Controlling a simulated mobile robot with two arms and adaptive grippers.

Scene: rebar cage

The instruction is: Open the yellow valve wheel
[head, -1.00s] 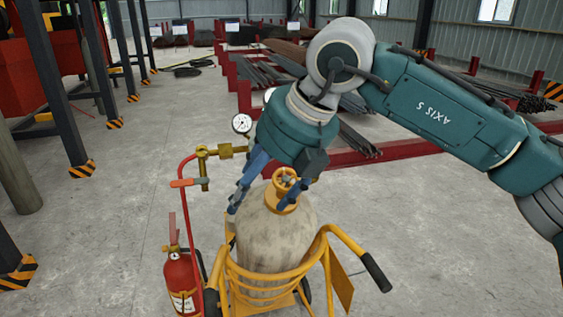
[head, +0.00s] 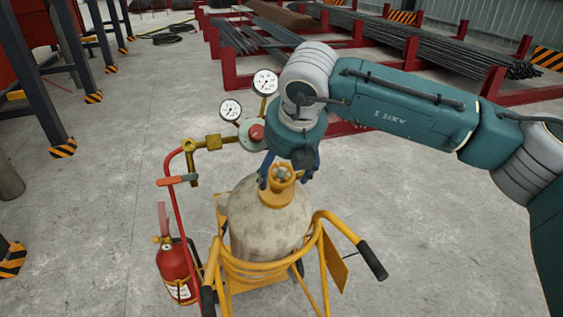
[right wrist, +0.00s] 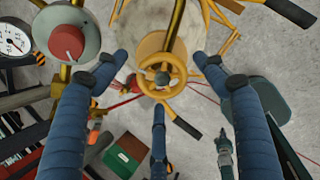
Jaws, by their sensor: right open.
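The yellow valve wheel (head: 283,174) sits on top of a worn beige gas cylinder (head: 268,222), which stands in a yellow cart (head: 262,268). My right gripper (head: 284,180) is open at the wheel, with blue fingers on either side of it. In the right wrist view the spoked wheel (right wrist: 162,75) lies between the spread fingertips of the gripper (right wrist: 162,60), with a gap on both sides. A third finger shows below the wheel. I cannot tell how far the fingertips are above it. My left gripper is not in view.
Two pressure gauges (head: 264,83) and a red knob (head: 257,132) stand close to the right gripper. A red-handled brass torch fitting (head: 177,180) and a fire extinguisher (head: 175,270) are left of the cylinder. Rebar racks (head: 395,50) stand behind. Open concrete floor lies around the cart.

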